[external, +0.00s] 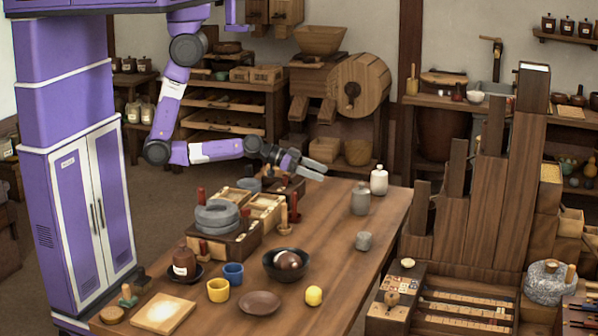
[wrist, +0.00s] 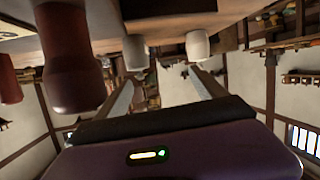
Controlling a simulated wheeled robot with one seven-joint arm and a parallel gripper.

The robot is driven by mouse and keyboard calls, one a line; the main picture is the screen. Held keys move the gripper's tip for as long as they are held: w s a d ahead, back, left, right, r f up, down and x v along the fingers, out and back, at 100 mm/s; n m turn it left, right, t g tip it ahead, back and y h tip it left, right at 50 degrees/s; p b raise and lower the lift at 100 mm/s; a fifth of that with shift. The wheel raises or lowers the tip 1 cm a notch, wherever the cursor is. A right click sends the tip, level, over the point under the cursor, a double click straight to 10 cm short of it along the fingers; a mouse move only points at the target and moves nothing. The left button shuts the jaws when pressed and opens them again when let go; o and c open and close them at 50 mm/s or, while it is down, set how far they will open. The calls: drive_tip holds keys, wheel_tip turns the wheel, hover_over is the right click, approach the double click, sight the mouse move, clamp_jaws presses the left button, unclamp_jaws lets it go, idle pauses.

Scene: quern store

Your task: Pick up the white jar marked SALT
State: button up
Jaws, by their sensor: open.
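The white jar (external: 378,182) stands upright near the far right edge of the wooden table (external: 330,257). No lettering on it is readable. My gripper (external: 318,170) is open and empty, above the table's back part, pointing right. It is to the left of the white jar, with a gap between. The wrist view appears upside down. There the pale jar at the right (wrist: 197,46) seems to be the white one, just beyond my fingers (wrist: 160,82).
A grey jar (external: 360,198) stands close in front of the white jar; a small grey cup (external: 364,241) is nearer. Stacked grey stones (external: 216,215), wooden boxes (external: 266,212) and red pegs (external: 294,205) crowd the table below my arm. The right front of the table is mostly clear.

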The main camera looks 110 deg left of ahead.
drive_tip(key=w+a+r+m+t+h+b, duration=0.1)
drive_tip(key=w+a+r+m+h+b, duration=0.1)
drive_tip(key=w+a, duration=0.5)
drive_tip(key=w+a+r+m+h+b, duration=0.2)
drive_tip(key=w+a, duration=0.5)
drive_tip(key=m+g+h+b, duration=0.2)
drive_tip(key=m+h, duration=0.1)
approach(386, 176)
drive_tip(key=shift+w+f, duration=0.3)
drive_tip(key=shift+w, duration=0.25)
drive_tip(key=shift+w+f, duration=0.35)
drive_tip(key=shift+w, duration=0.2)
drive_tip(key=x, duration=0.2)
drive_tip(key=b+x, duration=0.1)
drive_tip(key=x, duration=0.3)
drive_tip(key=shift+d+f+b, duration=0.2)
drive_tip(key=shift+f+b, duration=0.15)
drive_tip(key=shift+w+d+f, duration=0.2)
drive_tip(key=shift+w, duration=0.35)
drive_tip(key=shift+c, duration=0.4)
drive_tip(key=shift+r, duration=0.1)
clamp_jaws()
